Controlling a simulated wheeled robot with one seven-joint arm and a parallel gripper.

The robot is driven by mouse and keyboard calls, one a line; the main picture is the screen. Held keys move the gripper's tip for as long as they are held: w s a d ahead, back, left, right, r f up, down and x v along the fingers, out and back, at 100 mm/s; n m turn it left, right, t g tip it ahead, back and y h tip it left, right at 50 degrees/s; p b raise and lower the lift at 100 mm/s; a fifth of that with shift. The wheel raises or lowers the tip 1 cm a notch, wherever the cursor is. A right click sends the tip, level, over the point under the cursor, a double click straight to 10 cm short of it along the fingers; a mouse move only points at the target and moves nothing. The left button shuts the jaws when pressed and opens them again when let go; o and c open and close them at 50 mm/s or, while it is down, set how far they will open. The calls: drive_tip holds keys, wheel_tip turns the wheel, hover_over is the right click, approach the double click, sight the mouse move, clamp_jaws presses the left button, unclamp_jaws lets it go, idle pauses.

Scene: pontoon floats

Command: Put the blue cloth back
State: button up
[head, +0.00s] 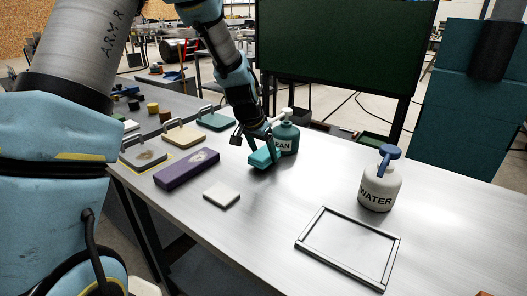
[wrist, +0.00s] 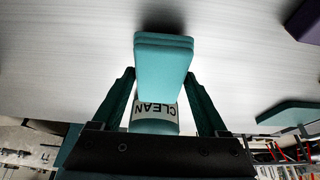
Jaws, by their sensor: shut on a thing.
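The blue cloth, a folded blue-green pad (head: 262,158), is between the fingers of my gripper (head: 268,148). In the wrist view the cloth (wrist: 163,62) sticks out past the two dark fingers, and my gripper (wrist: 160,78) is shut on it. The cloth is close to the table top; I cannot tell if it touches. A teal bottle (head: 287,138) marked CLEAN stands right beside it in the head view. In the wrist view the bottle (wrist: 155,122) shows behind the cloth, between the fingers.
On the table (head: 300,185) are a purple block (head: 187,169), a white pad (head: 221,195), a WATER bottle (head: 379,187) and an empty rectangular frame (head: 318,212). Grey (head: 143,158), cream (head: 183,134) and teal (head: 215,121) handled pieces line the left edge.

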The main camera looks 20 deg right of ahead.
drive_tip(key=shift+f, duration=0.55)
drive_tip(key=shift+f, duration=0.2)
drive_tip(key=o, duration=1.2)
drive_tip(key=shift+r, duration=0.2)
drive_tip(key=shift+r, duration=0.2)
drive_tip(key=b+v, duration=0.2)
drive_tip(key=v, duration=0.9)
drive_tip(key=shift+s+a+r, duration=0.1)
drive_tip(key=shift+a+r, duration=0.15)
drive_tip(key=shift+r, duration=0.05)
